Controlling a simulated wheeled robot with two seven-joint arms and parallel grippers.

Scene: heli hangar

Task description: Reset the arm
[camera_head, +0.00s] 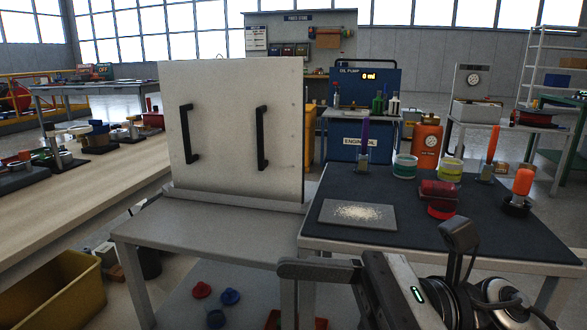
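My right arm (405,285) comes in from the bottom right, in front of the dark-topped table. Its gripper (290,268) points left near the table's front left corner. The fingers show edge-on as a dark bar, so I cannot tell whether they are open or shut. I see nothing held in them. My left arm and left gripper are not in view.
A white panel with two black handles (262,138) stands upright on a grey table (210,238). The dark-topped table (345,237) holds a grey plate with pale grains (357,214), jars (449,170), a red item (440,190) and orange-handled tools (522,182). A yellow bin (55,292) stands lower left.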

